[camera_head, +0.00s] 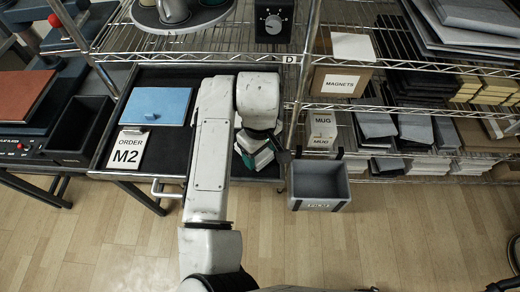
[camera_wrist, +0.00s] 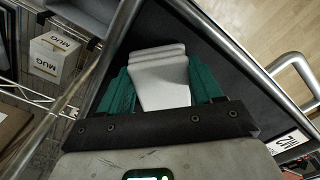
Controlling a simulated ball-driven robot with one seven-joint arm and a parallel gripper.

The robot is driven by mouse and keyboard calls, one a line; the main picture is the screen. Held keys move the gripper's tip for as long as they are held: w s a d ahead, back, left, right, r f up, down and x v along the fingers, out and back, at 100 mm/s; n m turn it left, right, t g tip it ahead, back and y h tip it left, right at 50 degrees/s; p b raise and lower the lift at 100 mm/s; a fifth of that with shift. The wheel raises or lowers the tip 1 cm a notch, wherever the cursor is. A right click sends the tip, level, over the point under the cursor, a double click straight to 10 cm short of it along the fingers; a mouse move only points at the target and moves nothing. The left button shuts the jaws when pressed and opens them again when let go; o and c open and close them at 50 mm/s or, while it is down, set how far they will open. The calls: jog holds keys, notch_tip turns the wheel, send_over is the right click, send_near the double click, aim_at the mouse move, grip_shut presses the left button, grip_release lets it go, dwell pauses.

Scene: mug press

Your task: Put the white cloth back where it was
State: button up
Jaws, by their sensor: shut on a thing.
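The white cloth (camera_wrist: 160,80) is a folded, layered stack between the green fingers of my gripper (camera_wrist: 160,90) in the wrist view. The fingers are shut on its two sides. In the head view my gripper (camera_head: 258,148) is over the right part of the dark-lined tray surface (camera_head: 178,78), beside the shelf post. My own arm covers much of the cloth there. I cannot tell whether the cloth touches the surface below it.
A blue flat piece (camera_head: 155,106) and an order card M2 (camera_head: 128,150) lie on the left of the tray surface. A grey bin (camera_head: 320,186) and a mug box (camera_head: 322,130) are right of the post. Wire shelves hold several stacks further right.

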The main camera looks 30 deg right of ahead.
jog(key=o, duration=0.9)
jog(key=shift+f, duration=0.1)
jog(key=shift+o, duration=0.2)
notch_tip(320, 180, up, 12)
